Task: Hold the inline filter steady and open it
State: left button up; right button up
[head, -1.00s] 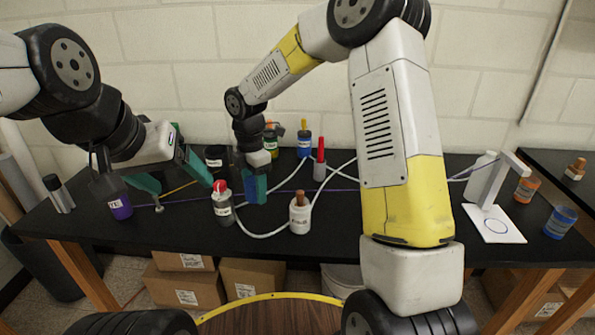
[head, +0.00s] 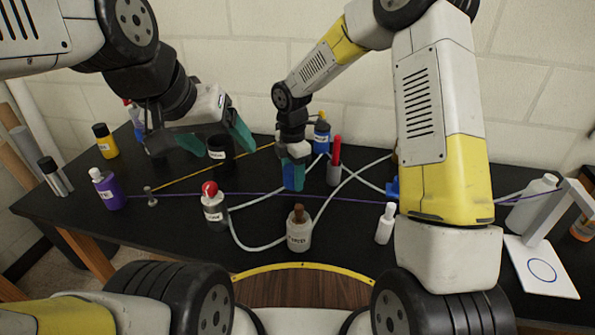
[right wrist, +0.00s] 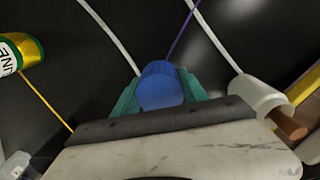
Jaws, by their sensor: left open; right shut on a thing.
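My right gripper (right wrist: 160,92) is shut on a blue round part in the right wrist view (right wrist: 158,86). It seems to be the inline filter, but its lower end is hidden by the gripper. In the head view the right gripper (head: 292,174) holds the blue part (head: 294,184) low over the black table. A white tube (head: 262,200) passes close by; whether it joins the part is unclear. My left gripper (head: 200,142) is open, its green fingers spread above the back left of the table, near a black labelled jar (head: 220,152) and apart from the blue part.
A red-capped bottle (head: 214,208), a brown-stoppered bottle (head: 298,230) and a small white bottle (head: 384,224) stand along the front. A purple bottle (head: 110,190) stands left. A purple cord (head: 180,195) crosses the table.

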aim_at(293, 195)
jog(key=shift+f, duration=2.15)
jog(key=o, duration=1.5)
jog(key=shift+f, duration=0.1)
jog(key=shift+o, duration=0.2)
